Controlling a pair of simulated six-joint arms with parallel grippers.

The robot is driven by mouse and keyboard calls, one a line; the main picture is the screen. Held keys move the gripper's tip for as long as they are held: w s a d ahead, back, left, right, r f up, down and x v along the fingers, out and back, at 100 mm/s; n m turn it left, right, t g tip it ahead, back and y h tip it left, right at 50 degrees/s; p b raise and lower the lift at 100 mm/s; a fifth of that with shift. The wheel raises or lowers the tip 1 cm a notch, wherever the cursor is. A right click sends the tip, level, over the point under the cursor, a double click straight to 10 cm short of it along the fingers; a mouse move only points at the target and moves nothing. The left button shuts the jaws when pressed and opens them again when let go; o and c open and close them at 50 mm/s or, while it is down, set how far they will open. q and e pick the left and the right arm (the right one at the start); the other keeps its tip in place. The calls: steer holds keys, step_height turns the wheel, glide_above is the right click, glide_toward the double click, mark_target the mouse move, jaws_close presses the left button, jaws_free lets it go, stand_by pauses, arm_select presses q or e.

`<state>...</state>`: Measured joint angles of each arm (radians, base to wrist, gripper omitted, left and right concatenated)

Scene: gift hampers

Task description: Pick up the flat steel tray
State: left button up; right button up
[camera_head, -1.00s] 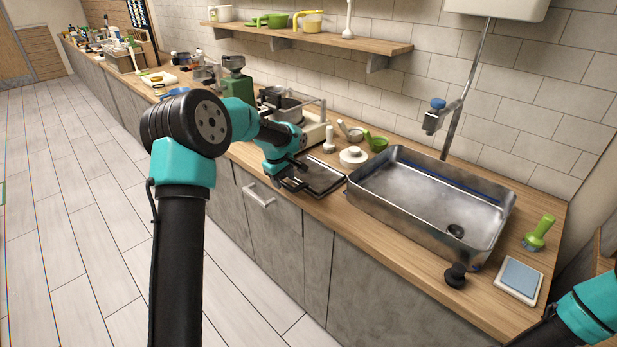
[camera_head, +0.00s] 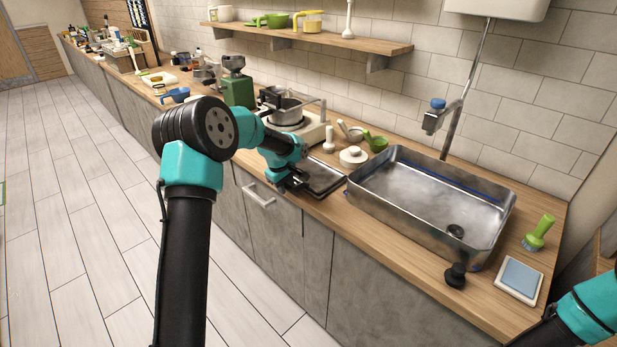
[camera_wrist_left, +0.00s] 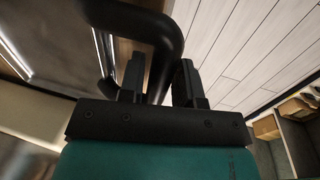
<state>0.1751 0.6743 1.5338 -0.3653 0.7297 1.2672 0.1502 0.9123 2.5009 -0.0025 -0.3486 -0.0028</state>
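The flat steel tray (camera_head: 325,176) lies on the wooden counter just left of the sink; its near left part is hidden by my left gripper. My left gripper (camera_head: 292,186) is at the tray's near left edge, low over the counter. In the left wrist view, a dark curved bar (camera_wrist_left: 172,38), seemingly the tray's handle, runs between the two fingers of my left gripper (camera_wrist_left: 160,84). The fingers stand apart on either side of it, and firm contact does not show. My right arm shows only at the bottom right; its gripper is out of view.
A deep steel sink (camera_head: 432,205) stands right of the tray. A white round lidded item (camera_head: 353,157) and a green scoop (camera_head: 376,142) are behind the tray. A stove with a pot (camera_head: 285,112) is behind my left gripper. The floor in front is clear.

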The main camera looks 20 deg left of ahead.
arm_select(q)
jaws_close()
steer(key=shift+r, duration=0.2)
step_height(320, 180, up, 10)
steer(key=shift+f, duration=0.1)
stand_by(0.6)
stand_by(0.3)
